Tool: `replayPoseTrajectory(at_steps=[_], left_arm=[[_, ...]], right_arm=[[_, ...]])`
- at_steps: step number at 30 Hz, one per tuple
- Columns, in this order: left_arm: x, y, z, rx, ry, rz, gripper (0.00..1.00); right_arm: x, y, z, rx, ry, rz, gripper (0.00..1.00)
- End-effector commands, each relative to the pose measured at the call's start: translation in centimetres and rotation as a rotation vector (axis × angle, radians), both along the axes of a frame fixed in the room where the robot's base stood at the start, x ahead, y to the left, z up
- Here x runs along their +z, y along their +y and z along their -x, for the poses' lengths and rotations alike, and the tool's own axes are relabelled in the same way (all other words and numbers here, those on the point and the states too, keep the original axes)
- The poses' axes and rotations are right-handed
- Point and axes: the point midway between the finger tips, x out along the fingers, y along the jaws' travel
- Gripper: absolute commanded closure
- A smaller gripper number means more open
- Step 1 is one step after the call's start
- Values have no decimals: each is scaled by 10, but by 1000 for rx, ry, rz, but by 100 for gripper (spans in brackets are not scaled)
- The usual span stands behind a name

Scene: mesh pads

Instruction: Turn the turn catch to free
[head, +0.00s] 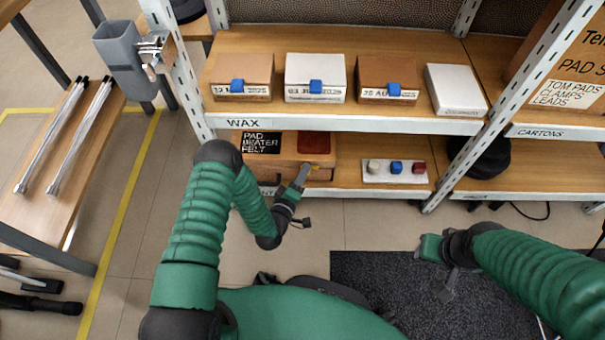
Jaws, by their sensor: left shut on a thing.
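A wooden box (288,168) stands on the lower shelf under the WAX label. Its black label reads "PAD BEATER FELT", and a dark red patch shows on its top right. My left gripper (304,174) reaches up to the front right of this box and is shut on a small part there. A small yellowish piece, seemingly the turn catch (314,168), shows at the fingertips; its angle is too small to read, and the fingers partly cover it. My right gripper (432,248) hangs over the dark mat, away from the shelves; its fingers do not show clearly.
A white strip (395,172) with grey, blue and red knobs lies right of the box. Several boxes, some with blue tabs, stand on the upper shelf (420,121). A shelf post (452,172) rises to the right. Floor in front is clear beside the dark mat (365,275).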

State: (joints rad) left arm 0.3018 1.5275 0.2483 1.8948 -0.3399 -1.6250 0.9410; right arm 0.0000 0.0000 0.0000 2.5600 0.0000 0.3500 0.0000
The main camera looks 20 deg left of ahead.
Motion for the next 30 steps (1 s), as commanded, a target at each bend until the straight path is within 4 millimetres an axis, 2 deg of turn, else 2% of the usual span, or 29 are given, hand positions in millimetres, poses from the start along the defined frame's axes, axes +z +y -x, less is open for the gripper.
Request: replayPoseTrajectory(at_steps=[9,23,24,28,30], left_arm=[[-4,2,1,4,-22,92,100],[-4,2,1,4,-23,104,100],[-4,2,1,4,-23,104,66],[-3,2,1,4,-25,104,49],[-3,2,1,3,-27,104,48]], right_arm=[[-2,0,0,0,0,0,64],[-2,0,0,0,0,0,64],[-2,0,0,0,0,0,64],[-2,0,0,0,0,0,64],[-2,0,0,0,0,0,64]])
